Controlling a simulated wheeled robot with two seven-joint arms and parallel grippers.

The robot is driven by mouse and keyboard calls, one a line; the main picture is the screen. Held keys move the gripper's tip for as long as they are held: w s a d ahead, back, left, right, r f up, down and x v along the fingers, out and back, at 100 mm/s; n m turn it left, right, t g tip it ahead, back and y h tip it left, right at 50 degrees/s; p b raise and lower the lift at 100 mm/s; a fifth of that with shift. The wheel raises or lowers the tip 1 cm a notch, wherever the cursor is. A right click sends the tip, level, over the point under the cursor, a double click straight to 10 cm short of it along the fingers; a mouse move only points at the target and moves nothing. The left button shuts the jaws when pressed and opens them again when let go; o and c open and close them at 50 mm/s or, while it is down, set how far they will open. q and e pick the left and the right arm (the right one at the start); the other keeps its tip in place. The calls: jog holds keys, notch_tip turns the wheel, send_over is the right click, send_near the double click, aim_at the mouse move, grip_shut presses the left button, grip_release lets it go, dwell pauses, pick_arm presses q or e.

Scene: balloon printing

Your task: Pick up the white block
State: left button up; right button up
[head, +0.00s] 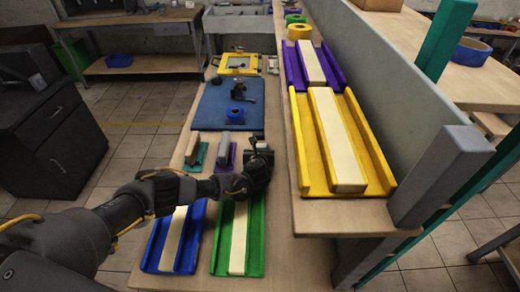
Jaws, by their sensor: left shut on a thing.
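My left gripper (262,152) reaches over the lower worktable from the left, right of the small purple holder. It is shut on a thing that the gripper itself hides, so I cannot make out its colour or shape. A grey block (223,142) stands in the small purple holder (231,160). A brown block (194,147) stands in the small teal holder (199,161) further left. I see no white block clearly apart from long cream strips in the trays. My right gripper is not in view.
Below my forearm lie a blue tray (198,245) and a green tray (256,245). A yellow tray (304,132) and a purple tray (292,66) sit on the raised shelf at right. A blue mat (215,105) lies beyond. A grey wall (400,75) borders the shelf.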

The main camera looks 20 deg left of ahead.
pick_arm(q)
jog(key=shift+r, duration=0.6)
jog(key=s+a+r+b, duration=0.1)
jog(key=a+r, duration=0.2)
jog(key=a, duration=0.1)
jog(key=s+a+r+b, duration=0.1)
jog(key=a+r, duration=0.3)
jog(key=s+a+r+b, duration=0.2)
jog(key=a+r, duration=0.2)
jog(key=shift+a+r, duration=0.15)
jog(key=shift+a, duration=0.2)
jog(key=shift+s+a+r, duration=0.1)
jog(key=shift+a+r, duration=0.15)
jog(key=shift+a, duration=0.1)
jog(key=shift+a+f, duration=0.1)
jog(key=shift+s+a, duration=0.2)
jog(key=shift+s, duration=0.05)
jog(key=s+d+r+m+h+b, duration=0.1)
jog(key=s+d+r+m+h, duration=0.1)
jog(key=s+d+r, duration=0.8)
notch_tip(320, 180, up, 4)
jog(key=shift+s+d+f+h, duration=0.1)
jog(key=shift+s+d+h, duration=0.25)
jog(key=shift+s, duration=0.9)
